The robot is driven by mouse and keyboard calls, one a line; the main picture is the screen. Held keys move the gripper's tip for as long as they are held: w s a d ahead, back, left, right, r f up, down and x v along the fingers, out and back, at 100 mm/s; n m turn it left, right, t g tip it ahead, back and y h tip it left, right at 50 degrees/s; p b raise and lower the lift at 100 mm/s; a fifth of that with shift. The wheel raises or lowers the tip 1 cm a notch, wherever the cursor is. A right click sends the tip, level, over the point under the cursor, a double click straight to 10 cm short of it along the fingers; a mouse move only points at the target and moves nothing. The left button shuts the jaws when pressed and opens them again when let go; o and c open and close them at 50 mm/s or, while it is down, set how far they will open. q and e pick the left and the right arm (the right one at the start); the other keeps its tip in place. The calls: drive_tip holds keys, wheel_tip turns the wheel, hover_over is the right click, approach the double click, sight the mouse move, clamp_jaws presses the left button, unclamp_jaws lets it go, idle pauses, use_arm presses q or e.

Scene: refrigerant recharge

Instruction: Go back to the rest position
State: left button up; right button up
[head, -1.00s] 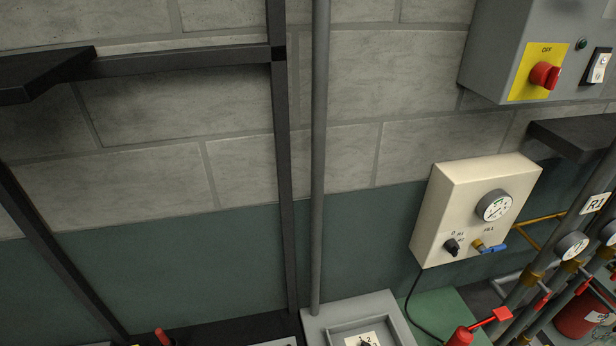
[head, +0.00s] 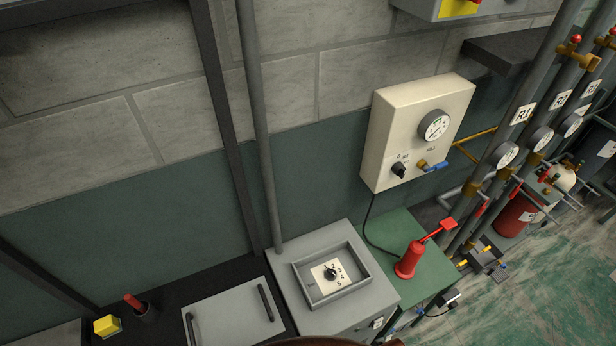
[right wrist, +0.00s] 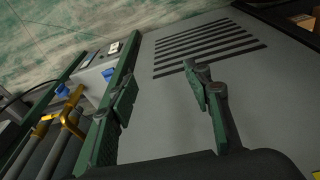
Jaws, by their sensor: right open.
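My right gripper (right wrist: 163,95) shows in the right wrist view with its two green and grey fingers spread apart and nothing between them. Behind the fingers is a grey panel with dark vent slots (right wrist: 210,48). I cannot tell how far the fingertips are from that panel. My left gripper is not in the head view or the right wrist view.
The head view shows a cream gauge box (head: 418,132) on the wall, a grey cabinet with a numbered dial (head: 332,272), a red hand pump (head: 411,259) on a green surface, and pipes labelled R1 (head: 521,115). Green floor (head: 560,290) is clear at lower right.

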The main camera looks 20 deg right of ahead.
drive_tip(key=s+f+g, duration=0.1)
drive_tip(key=s+f, duration=1.7)
drive_tip(key=s, duration=0.2)
drive_tip(key=shift+f+n, duration=0.25)
drive_tip(key=shift+n, duration=0.05)
